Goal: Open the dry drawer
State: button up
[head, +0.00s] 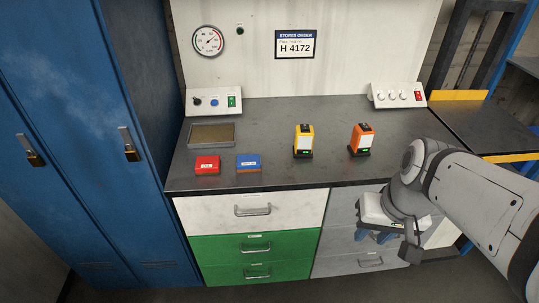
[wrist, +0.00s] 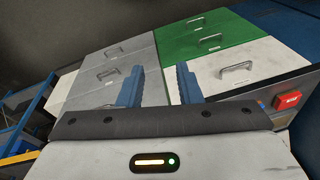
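The drawer unit has a white drawer (head: 225,215) at the top left with two green drawers (head: 220,246) under it. A column of grey drawers (head: 328,241) stands to their right. Each visible drawer has a bar handle and looks shut. The small labels are too small to read, so I cannot tell which is the dry drawer. My gripper (head: 373,237) is in front of the grey column and hides part of it. In the wrist view its blue fingers (wrist: 158,80) are apart with nothing between them. The grey drawers (wrist: 90,92) and white drawer (wrist: 225,85) lie beyond them.
On the dark worktop (head: 280,180) are a red box (head: 207,164), a blue box (head: 248,163), a shallow tray (head: 211,134), a yellow device (head: 304,140) and an orange device (head: 361,139). Blue lockers (head: 90,130) stand at the left. A yellow-edged bench (head: 480,130) is at the right.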

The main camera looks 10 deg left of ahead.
jog(key=w+a+f+g+y+b, duration=0.1)
jog(key=a+f+g+y+b, duration=0.1)
jog(key=a+f+y+b, duration=0.5)
jog(key=m+t+y+b, duration=0.35)
jog(key=y+b, duration=0.55)
jog(key=b, duration=0.5)
send_near(255, 214)
jog(key=a, duration=0.2)
jog(key=shift+m+g, duration=0.25)
jog(key=shift+g, duration=0.1)
jog(key=a, duration=0.2)
jog(key=w+a, duration=0.1)
jog(key=a, duration=0.2)
jog(key=a+f, duration=0.1)
jog(key=a, duration=0.2)
jog(key=shift+w, duration=0.4)
jog(key=shift+c, duration=0.2)
grip_shut()
jog(key=shift+b, duration=0.3)
